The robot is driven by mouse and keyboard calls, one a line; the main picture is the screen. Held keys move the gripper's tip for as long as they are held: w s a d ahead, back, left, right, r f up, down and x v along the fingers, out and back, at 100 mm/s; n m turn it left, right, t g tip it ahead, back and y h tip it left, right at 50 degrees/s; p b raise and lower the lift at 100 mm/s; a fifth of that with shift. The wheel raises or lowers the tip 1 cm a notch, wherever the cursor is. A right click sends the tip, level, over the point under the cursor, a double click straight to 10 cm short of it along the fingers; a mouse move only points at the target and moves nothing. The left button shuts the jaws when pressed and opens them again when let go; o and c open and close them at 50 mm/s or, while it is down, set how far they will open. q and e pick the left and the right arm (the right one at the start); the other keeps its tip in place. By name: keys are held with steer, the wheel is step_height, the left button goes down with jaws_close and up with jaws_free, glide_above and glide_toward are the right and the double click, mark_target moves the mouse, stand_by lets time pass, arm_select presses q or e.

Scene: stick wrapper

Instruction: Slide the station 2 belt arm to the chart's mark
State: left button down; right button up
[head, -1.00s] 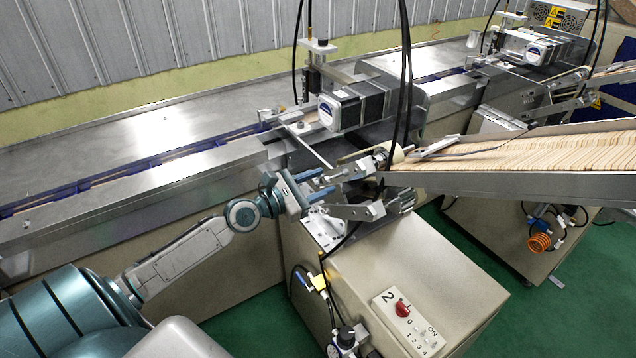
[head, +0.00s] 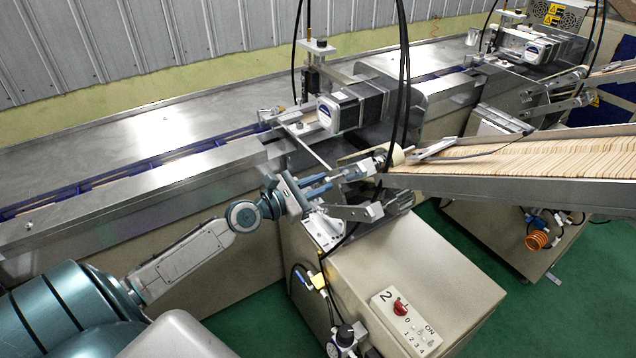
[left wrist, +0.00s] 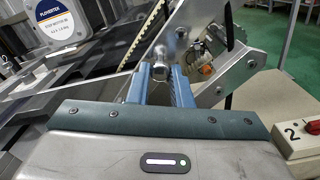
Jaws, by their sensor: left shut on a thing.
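My left gripper (head: 330,183) is at station 2, with its blue fingers reaching into the silver bracketry of the belt arm (head: 357,170) beside the slanted stick chute. In the left wrist view, the two blue fingers (left wrist: 161,88) are shut around a small metal knob or bolt head (left wrist: 159,70) on the arm's silver plates (left wrist: 182,28). The fingers hide part of what they hold. A chart or its mark cannot be made out in these frames. My right gripper is not in view.
The station 2 cabinet (head: 425,285) stands below, with a control box (head: 405,322) marked 2 and a red knob. A chute full of wooden sticks (head: 520,155) enters from the right. Black cables (head: 402,80) hang in front. A motor (head: 350,107) sits above the conveyor.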

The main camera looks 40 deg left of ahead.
arm_select(q)
steer(key=c, duration=1.3)
jaws_free()
steer(key=shift+d, duration=0.1)
steer(key=shift+b+v, duration=0.9)
steer(key=shift+v, duration=0.95)
steer(key=b, duration=0.3)
glide_toward(325, 183)
steer(key=p+v, duration=0.2)
steer(key=p, duration=0.1)
steer(key=shift+s+r, duration=0.1)
steer(key=shift+s, duration=0.1)
